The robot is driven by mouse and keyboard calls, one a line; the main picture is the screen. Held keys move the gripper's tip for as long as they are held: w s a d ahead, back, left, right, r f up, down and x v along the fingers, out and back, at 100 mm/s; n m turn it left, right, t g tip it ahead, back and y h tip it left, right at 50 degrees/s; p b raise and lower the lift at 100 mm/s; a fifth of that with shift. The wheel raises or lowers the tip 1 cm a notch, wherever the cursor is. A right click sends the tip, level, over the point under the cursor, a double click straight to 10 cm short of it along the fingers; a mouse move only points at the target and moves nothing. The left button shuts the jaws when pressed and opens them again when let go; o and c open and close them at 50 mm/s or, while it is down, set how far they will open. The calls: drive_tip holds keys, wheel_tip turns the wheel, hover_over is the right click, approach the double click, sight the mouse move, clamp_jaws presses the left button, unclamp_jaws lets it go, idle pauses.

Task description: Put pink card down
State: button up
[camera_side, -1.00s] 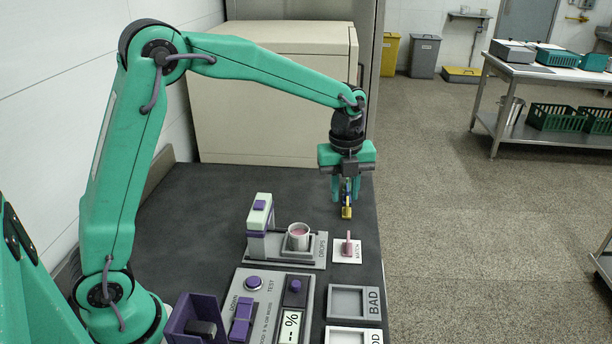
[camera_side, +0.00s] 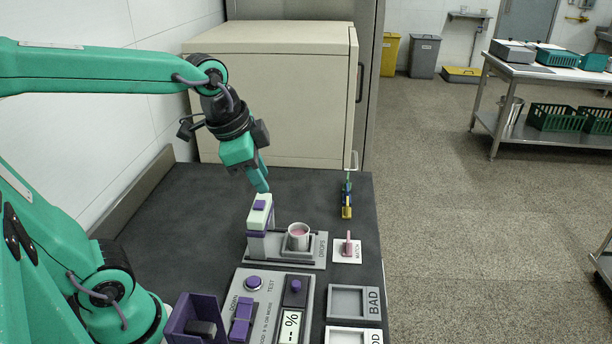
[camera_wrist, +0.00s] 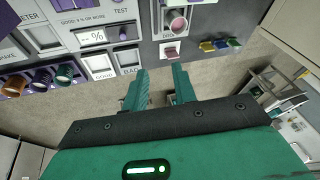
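The pink card (camera_side: 348,242) stands upright on the small white plate marked MATCH (camera_side: 341,258). It also shows in the wrist view as a small pink patch (camera_wrist: 171,50). My gripper (camera_side: 262,188) is to the left of it and farther back, just above the dispenser with the pale green top (camera_side: 261,216). The side view shows the fingers nearly edge-on, and I cannot tell whether they touch that top. In the wrist view my gripper (camera_wrist: 160,72) has its two fingers apart with nothing between them.
A cup of pink liquid (camera_side: 298,236) stands on the DROPS station. Blue, yellow and green pieces (camera_side: 347,203) are near the table's right edge. The control panel (camera_side: 270,283) and BAD tray (camera_side: 352,302) are in front. The table's back left is clear.

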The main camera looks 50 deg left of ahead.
drive_tip(key=s+f+n+t, duration=0.1)
drive_tip(key=s+n, duration=0.5)
drive_tip(key=shift+s+a+f+n, duration=0.25)
drive_tip(key=shift+s+a+n, duration=0.05)
drive_tip(key=shift+a+n, duration=0.1)
idle(0.8)
